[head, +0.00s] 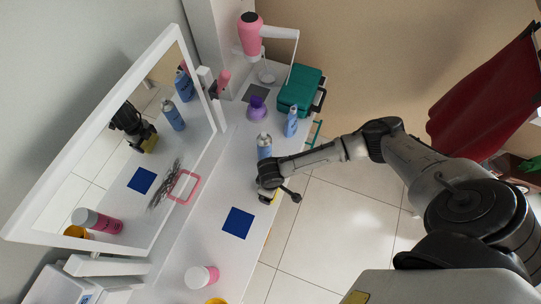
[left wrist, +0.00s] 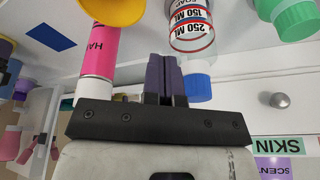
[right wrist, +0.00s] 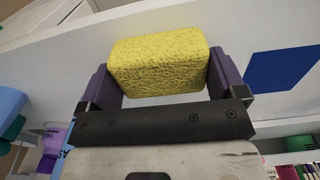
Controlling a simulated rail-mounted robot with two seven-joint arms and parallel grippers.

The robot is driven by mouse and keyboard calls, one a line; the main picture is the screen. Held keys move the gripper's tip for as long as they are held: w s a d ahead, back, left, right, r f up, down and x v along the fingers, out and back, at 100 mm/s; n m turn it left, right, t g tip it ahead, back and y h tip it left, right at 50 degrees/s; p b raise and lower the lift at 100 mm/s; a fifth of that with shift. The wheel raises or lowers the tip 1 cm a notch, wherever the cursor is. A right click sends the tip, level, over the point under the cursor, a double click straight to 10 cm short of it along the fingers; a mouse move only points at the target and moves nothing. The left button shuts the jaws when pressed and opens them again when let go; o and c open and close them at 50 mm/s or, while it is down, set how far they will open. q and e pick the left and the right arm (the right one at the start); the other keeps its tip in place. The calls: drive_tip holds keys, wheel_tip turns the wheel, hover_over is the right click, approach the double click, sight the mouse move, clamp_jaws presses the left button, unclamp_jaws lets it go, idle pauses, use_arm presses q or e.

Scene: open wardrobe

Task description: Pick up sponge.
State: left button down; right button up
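The yellow sponge (right wrist: 160,62) sits between the two fingers of my right gripper (right wrist: 165,80) in the right wrist view. The fingers press against its two ends, so the gripper is shut on it. In the head view my right gripper (head: 272,192) is over the white table's front edge, mostly hidden by its own wrist. Only a sliver of the sponge (head: 275,197) shows there. I cannot tell whether the sponge is clear of the table. My left gripper (left wrist: 165,78) has its fingers together with nothing between them, and is outside the head view.
A blue square (head: 238,222) lies on the white table (head: 213,240). Blue bottles (head: 265,141), a purple item (head: 257,107) and a green case (head: 300,90) stand beyond my right gripper. A large mirror (head: 120,170) stands along the left. Bottles crowd around my left gripper.

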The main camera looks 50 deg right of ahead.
drive_tip(key=shift+r, duration=0.1)
drive_tip(key=shift+c, duration=0.5)
wheel_tip(320, 180, up, 4)
drive_tip(key=shift+f+p, duration=0.1)
drive_tip(key=shift+p, duration=0.35)
drive_tip(key=s+d+r+p, duration=0.1)
drive_tip(key=s+d+r, duration=0.2)
drive_tip(key=s+r, duration=0.4)
drive_tip(key=shift+s+d, duration=0.2)
drive_tip(key=shift+s, duration=1.9)
